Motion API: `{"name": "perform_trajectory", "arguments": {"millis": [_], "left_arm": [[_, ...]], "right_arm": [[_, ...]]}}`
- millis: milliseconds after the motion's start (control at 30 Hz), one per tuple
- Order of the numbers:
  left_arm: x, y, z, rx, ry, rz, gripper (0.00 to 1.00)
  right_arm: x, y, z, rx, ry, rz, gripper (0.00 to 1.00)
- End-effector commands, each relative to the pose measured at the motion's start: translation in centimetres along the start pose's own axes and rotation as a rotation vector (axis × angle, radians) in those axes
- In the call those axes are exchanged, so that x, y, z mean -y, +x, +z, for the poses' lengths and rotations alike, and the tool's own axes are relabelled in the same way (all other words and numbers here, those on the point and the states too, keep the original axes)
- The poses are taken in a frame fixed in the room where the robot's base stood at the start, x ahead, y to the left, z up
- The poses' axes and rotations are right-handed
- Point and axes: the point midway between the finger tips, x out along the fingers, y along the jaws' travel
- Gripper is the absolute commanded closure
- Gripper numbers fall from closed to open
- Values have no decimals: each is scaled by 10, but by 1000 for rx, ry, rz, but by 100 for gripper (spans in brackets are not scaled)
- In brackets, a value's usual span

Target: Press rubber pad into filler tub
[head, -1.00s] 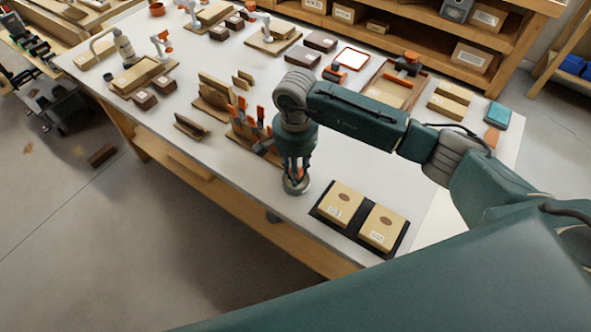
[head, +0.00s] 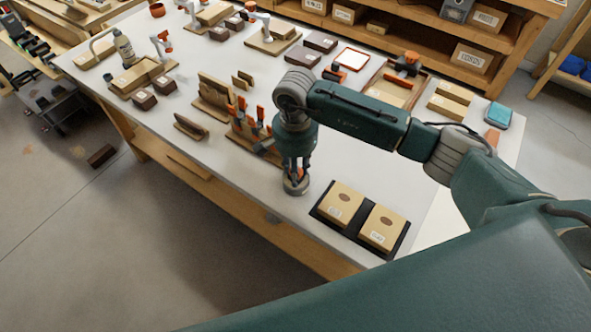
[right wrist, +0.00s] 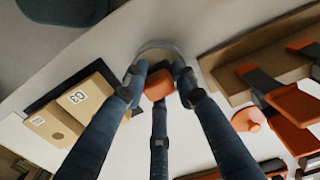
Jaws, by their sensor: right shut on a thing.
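My right gripper (head: 295,178) points straight down near the front edge of the bench. Its fingers are shut on the orange rubber pad (right wrist: 158,85), which shows between the fingertips in the right wrist view. The round grey filler tub (head: 297,189) stands on the bench directly under the fingertips, and its pale rim (right wrist: 160,46) curves around them in the wrist view. The fingers and pad hide most of the tub's inside, so I cannot tell how deep the pad sits. My left gripper is not in view.
A black tray (head: 322,217) with two tan boxes lies to the right of the tub. A wooden rack (head: 238,137) with orange-handled tools stands to the left. The bench's front edge is close below the tub. Bare bench lies between tub and tray.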

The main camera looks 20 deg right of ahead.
Motion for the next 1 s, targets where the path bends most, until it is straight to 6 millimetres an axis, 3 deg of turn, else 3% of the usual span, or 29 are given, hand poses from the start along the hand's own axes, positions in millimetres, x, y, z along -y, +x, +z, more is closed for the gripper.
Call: {"name": "perform_trajectory", "arguments": {"millis": [1000], "left_arm": [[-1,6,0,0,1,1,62]], "right_arm": [[-3,5,2,4,-2,9,93]]}}
